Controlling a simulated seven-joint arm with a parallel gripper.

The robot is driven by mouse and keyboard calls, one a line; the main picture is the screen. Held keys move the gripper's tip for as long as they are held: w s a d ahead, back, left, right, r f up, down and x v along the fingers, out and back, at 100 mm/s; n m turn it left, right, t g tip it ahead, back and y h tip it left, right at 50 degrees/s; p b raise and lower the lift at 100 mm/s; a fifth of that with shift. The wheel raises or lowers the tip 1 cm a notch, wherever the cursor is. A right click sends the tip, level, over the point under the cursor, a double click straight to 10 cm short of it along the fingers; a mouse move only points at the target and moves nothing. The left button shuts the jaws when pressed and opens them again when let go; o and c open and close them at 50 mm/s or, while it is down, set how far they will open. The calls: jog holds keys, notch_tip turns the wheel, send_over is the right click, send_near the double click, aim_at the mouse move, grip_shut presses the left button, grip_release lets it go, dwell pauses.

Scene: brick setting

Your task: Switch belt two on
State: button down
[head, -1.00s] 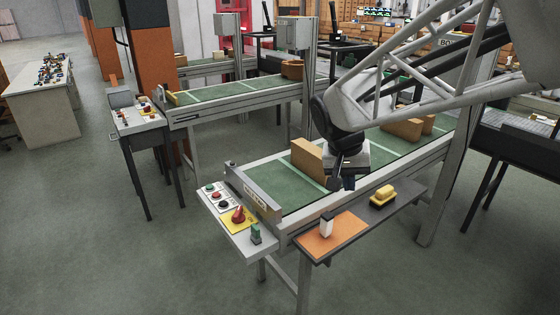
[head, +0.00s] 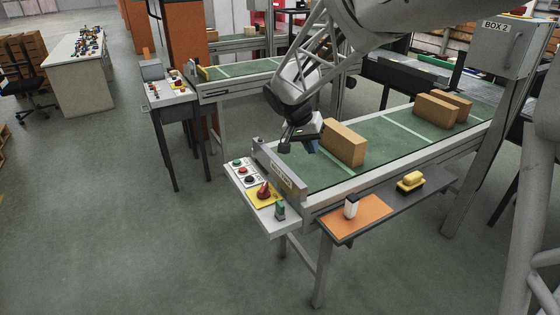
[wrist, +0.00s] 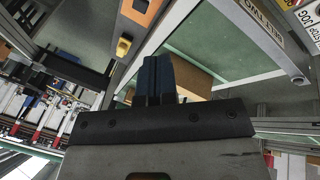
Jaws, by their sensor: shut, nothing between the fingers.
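The near belt (head: 375,140) carries a plate reading BELT TWO (wrist: 262,22) in the wrist view; the same end plate (head: 279,172) shows in the head view. Its control panel (head: 240,188) sits at the belt's front left end. The panel's edge (wrist: 305,20) shows at the wrist view's top right. My gripper (head: 298,149) hangs above the belt end, behind the panel and apart from it. Its blue fingers (wrist: 157,78) are shut and empty.
A cardboard box (head: 344,143) stands on the belt just right of my gripper, with more boxes (head: 436,109) farther along. A side shelf (head: 385,205) holds a white item (head: 351,207) and a yellow one (head: 410,181). Another belt and panel (head: 168,88) stand behind left.

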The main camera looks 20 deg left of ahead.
jog(key=t, duration=0.1)
send_over(263, 191)
jog(key=s+d, duration=0.1)
jog(key=d, duration=0.2)
notch_tip(263, 191, down, 7)
jog(key=a+f, duration=0.5)
jog(key=a, duration=0.2)
jog(key=a+f+t+h, duration=0.1)
jog(key=a+f, duration=0.3)
jog(key=a, duration=0.4)
jog(key=shift+w+a+f+h, duration=0.3)
jog(key=shift+w+f, duration=0.05)
jog(key=shift+w, duration=0.1)
jog(key=shift+f, duration=0.1)
jog(key=x, duration=1)
jog(key=shift+w+d, duration=0.1)
jog(key=shift+w, duration=0.15)
jog(key=shift+d, duration=1.95)
